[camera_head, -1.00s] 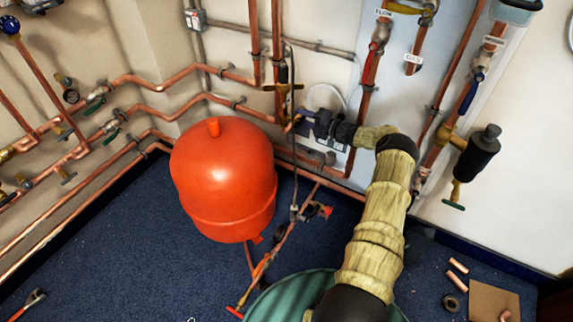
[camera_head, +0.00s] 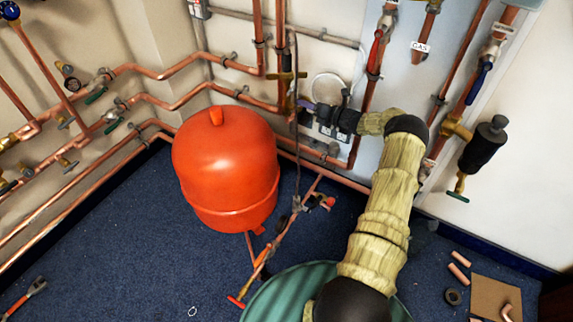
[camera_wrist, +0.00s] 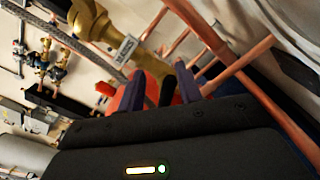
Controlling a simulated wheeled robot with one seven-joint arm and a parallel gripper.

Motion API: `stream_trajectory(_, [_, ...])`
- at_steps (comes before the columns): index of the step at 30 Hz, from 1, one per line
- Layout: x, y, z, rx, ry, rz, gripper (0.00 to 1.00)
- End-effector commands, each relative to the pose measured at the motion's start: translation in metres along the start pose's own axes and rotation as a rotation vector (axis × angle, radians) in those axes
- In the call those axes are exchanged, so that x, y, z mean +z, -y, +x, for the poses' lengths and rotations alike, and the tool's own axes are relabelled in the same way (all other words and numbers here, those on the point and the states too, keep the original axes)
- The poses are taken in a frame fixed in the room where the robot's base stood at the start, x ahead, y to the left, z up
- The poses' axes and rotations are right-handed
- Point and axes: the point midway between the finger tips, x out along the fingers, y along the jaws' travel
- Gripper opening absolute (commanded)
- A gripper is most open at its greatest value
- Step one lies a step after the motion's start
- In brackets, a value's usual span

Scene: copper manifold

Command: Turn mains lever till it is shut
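My gripper (camera_head: 306,104) is at the pipework behind the red vessel, just right of and below a brass valve (camera_head: 286,76) on a vertical copper pipe. In the wrist view my gripper (camera_wrist: 164,88) has its two dark purple fingers apart. A dark, narrow lever-like piece (camera_wrist: 167,92) shows between them, with visible gaps at its sides; I cannot tell whether it touches a finger. The tag's print is too blurred to read surely, so I cannot confirm the mains lever.
The red vessel (camera_head: 225,170) stands left of my arm. Copper pipes run close around the gripper. A red-handled valve (camera_head: 376,50) and a blue-handled valve (camera_head: 479,80) are to the right. A green drum (camera_head: 270,290) is below my arm.

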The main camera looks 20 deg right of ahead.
Motion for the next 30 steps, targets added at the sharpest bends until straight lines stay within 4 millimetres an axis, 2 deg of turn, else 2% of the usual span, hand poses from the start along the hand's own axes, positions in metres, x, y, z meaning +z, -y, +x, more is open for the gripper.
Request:
stream_trajectory(12, [-0.006,-0.006,0.0,0.001,-0.002,-0.326,0.34])
stream_trajectory(30, [-0.009,-0.013,0.0,0.002,-0.002,-0.615,0.34])
